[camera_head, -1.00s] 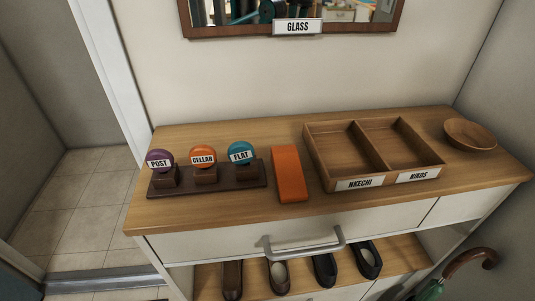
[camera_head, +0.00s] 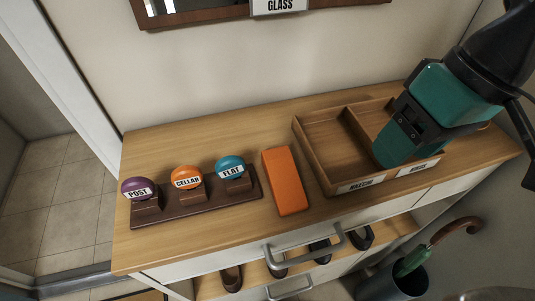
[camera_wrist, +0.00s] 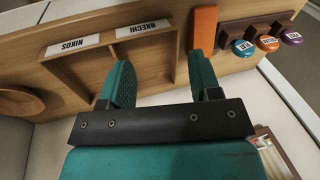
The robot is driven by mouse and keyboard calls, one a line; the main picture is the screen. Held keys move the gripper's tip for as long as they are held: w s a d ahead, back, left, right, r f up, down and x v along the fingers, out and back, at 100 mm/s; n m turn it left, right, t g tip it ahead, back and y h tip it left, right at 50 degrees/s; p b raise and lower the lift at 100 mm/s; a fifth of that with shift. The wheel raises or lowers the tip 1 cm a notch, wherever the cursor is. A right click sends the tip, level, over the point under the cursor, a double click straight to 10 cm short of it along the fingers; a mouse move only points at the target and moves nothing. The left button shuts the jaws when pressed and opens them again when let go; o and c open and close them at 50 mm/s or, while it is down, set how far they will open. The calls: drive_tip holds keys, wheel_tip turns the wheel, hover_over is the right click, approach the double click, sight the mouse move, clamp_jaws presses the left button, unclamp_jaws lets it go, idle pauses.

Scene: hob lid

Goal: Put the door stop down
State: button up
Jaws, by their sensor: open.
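The orange door stop (camera_head: 286,181), a wedge-like block, lies on the wooden cabinet top between the knob stand and the divided tray. It also shows in the wrist view (camera_wrist: 204,28), just beyond one finger. My teal gripper (camera_head: 392,160) is over the right part of the tray in the head view. In the wrist view its two fingers (camera_wrist: 160,82) are spread apart with nothing between them. The door stop is apart from the fingers. The gripper hides part of the tray's right compartment.
The wooden tray (camera_head: 318,165) has two compartments labelled NKECHI and NIKOS. A dark stand (camera_head: 197,208) holds POST, CELLAR and FLAT knobs. A wooden bowl (camera_wrist: 20,101) sits beyond the tray. A drawer handle (camera_head: 305,250) juts out in front, with shoes below. An umbrella (camera_head: 425,255) stands at right.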

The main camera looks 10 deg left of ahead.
drive_tip(key=w+a+r+h+p, duration=0.2)
drive_tip(key=a+r+p, duration=0.3)
drive_tip(key=a, duration=0.2)
drive_tip(key=m+h+p, duration=0.1)
drive_tip(key=p, duration=0.3)
hover_over(282, 170)
drive_tip(key=f+p, duration=0.1)
drive_tip(key=f, duration=0.4)
drive_tip(key=f+p, duration=0.1)
drive_tip(key=f, duration=0.5)
drive_tip(key=shift+s, duration=0.2)
drive_tip(key=shift+w+f+p, duration=0.15)
drive_tip(key=shift+f+p, duration=1.25)
drive_tip(key=shift+f, duration=1.8)
drive_tip(key=shift+c, duration=0.4)
drive_tip(key=c, duration=0.6)
drive_tip(key=shift+r, duration=0.1)
